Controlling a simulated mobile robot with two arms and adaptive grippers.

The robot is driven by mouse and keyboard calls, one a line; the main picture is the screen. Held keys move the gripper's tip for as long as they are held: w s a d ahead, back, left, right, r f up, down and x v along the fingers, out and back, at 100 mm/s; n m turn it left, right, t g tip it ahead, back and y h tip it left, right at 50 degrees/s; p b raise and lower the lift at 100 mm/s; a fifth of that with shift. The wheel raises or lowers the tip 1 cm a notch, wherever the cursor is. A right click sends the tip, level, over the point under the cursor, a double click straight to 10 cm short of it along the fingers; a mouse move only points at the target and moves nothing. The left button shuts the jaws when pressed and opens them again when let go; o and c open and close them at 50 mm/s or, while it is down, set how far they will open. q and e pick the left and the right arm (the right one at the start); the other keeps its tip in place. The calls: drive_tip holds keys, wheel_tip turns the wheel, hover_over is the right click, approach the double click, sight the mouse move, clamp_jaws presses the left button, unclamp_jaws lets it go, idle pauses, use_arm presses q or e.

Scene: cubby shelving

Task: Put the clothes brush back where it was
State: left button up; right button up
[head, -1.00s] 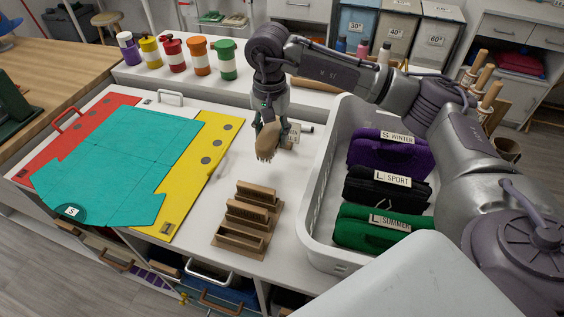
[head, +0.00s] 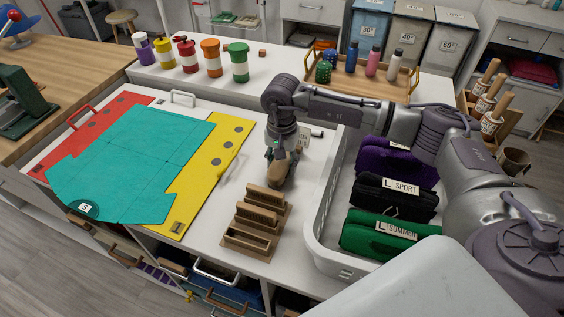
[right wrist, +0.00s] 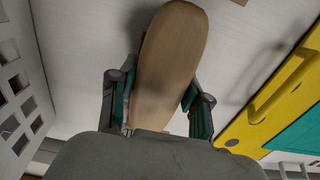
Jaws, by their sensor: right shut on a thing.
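The clothes brush (head: 278,176) has a smooth tan wooden back. My right gripper (head: 280,158) is shut on it and holds it over the white counter, just behind a stepped wooden rack (head: 262,216) with slots. In the right wrist view the brush's wooden back (right wrist: 172,60) stands between the gripper's two teal-padded fingers (right wrist: 162,105). The bristles are hidden there. I cannot tell whether the brush touches the rack or counter. The front slot of the rack looks empty. My left gripper is not in view.
A light grey basket (head: 322,214) with labelled folded clothes stands close on the right. A teal garment (head: 130,165) lies on a red and yellow folding board (head: 215,160) on the left. Coloured jars (head: 188,56) stand at the back. Bare counter lies between board and rack.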

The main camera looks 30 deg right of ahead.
drive_tip(key=o, duration=1)
drive_tip(key=shift+r, duration=0.25)
wheel_tip(320, 180, up, 12)
drive_tip(key=shift+f+b, duration=0.15)
drive_tip(key=shift+b, duration=0.7)
